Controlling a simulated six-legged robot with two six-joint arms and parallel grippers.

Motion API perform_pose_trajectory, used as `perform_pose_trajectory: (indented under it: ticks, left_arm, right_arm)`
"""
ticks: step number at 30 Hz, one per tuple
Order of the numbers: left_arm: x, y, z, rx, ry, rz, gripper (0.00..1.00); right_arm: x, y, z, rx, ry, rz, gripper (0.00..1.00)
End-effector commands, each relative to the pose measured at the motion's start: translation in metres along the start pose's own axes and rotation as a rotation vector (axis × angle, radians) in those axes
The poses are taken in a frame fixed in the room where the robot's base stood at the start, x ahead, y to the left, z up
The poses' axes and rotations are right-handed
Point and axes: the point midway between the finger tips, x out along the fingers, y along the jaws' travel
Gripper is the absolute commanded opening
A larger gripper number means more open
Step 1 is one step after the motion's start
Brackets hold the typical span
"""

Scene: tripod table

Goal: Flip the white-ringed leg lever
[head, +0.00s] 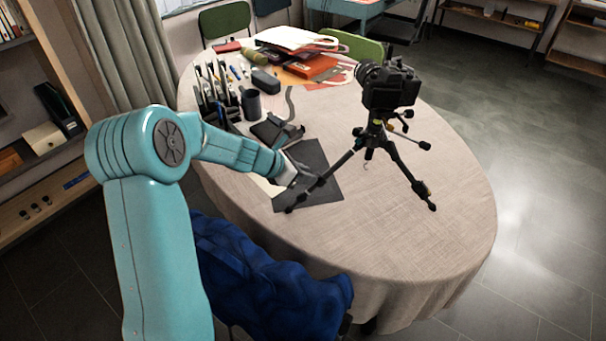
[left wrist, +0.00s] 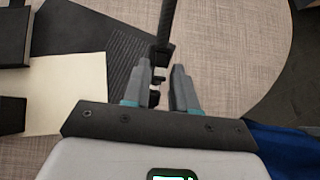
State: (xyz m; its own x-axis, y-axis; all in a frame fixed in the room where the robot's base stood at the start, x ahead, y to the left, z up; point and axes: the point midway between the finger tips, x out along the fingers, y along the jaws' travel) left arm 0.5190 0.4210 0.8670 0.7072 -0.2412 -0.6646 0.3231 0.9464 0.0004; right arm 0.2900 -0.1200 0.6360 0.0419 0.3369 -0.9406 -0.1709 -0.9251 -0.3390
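A black tripod (head: 376,132) with a camera (head: 388,86) on top stands on the round table. One leg (head: 338,164) reaches down to the front left, and another (head: 408,172) to the front right. My left gripper (head: 303,178) is at the lower part of the front-left leg. In the left wrist view, my left gripper (left wrist: 168,68) has its fingers apart, with the lower leg (left wrist: 165,28) and small dark clamp parts between or just beyond them. I cannot make out a white ring or tell the lever's position. My right gripper is not in view.
A dark mat (head: 312,172) lies under the leg's foot. A pen organiser (head: 214,98), a dark cup (head: 251,104), books and papers (head: 298,40) crowd the table's back left. A blue chair (head: 262,280) stands at the front. The table's right side is clear.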

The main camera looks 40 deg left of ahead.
Motion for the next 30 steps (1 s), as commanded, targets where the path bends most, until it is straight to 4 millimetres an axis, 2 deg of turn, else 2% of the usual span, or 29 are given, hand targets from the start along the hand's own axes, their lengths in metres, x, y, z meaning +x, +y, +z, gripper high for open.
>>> perform_pose_trajectory:
  ticks: [1, 2, 3, 4, 30]
  left_arm:
    - [0.0000, 0.0000, -0.0001, 0.000, 0.000, 0.000, 0.27]
    - [-0.0001, 0.0000, -0.0001, 0.000, 0.000, 0.000, 0.20]
    - [-0.0001, 0.0000, -0.0001, 0.000, 0.000, 0.000, 0.07]
    - [-0.0001, 0.0000, -0.0001, 0.000, 0.000, 0.000, 0.04]
    - [-0.0015, 0.0003, 0.0048, 0.001, -0.002, 0.001, 0.04]
  right_arm:
    - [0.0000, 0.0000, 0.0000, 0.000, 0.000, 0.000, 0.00]
    - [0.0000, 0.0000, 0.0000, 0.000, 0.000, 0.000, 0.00]
    - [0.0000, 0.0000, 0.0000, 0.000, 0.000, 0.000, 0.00]
    - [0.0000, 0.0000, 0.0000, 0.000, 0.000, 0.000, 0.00]
    - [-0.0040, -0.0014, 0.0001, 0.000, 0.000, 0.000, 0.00]
